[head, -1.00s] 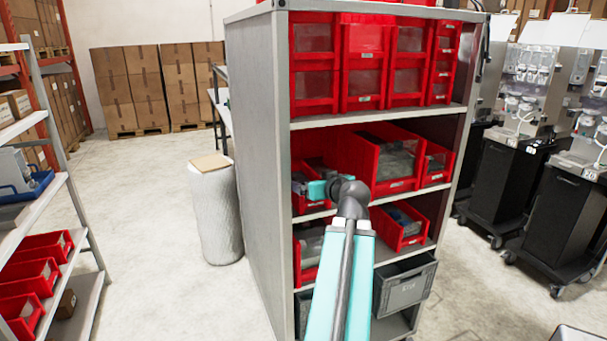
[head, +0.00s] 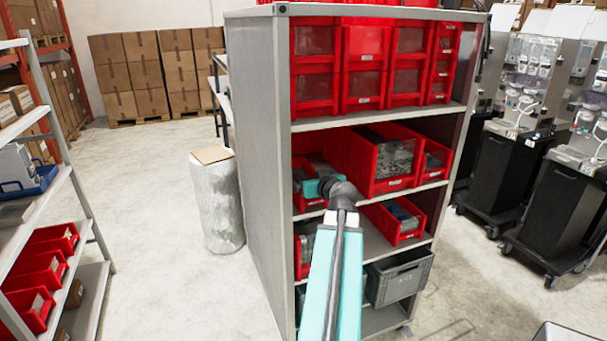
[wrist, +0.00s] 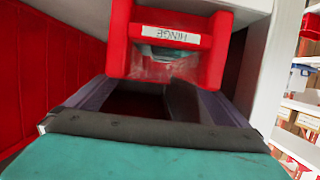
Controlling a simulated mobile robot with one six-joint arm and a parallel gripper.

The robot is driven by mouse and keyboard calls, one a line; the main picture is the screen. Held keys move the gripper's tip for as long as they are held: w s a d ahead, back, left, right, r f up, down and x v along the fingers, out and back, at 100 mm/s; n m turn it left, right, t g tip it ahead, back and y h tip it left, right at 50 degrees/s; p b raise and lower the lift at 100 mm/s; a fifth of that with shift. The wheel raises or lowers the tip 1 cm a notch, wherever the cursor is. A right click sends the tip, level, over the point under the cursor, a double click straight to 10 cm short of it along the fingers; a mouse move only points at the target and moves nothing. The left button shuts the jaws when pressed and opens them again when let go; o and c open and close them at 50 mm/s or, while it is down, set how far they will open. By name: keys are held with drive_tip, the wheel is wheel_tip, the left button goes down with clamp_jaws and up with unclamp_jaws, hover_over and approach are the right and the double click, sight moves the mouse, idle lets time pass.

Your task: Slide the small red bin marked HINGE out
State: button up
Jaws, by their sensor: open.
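The small red bin marked HINGE (wrist: 172,52) fills the upper middle of the wrist view, its white label upside down there. In the head view this bin (head: 311,203) is at the left end of the middle shelf, partly hidden by my arm. My gripper (wrist: 143,92) is open, its two dark fingers spread in front of the bin's front lip. I see nothing between the fingers, and I cannot tell whether they touch the bin. In the head view the fingers are mostly hidden behind the teal wrist part.
A large red bin (head: 396,182) stands close to the right of the HINGE bin, with a small one (head: 434,162) beyond it. The rack's grey side panel (head: 256,170) is close on the left. A red bin (head: 405,235) and a grey bin (head: 402,284) jut out below.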

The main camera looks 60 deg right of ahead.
drive_tip(key=shift+p+x, duration=0.75)
drive_tip(key=shift+x, duration=1.8)
drive_tip(key=c, duration=1.3)
drive_tip(key=shift+s+a, duration=0.1)
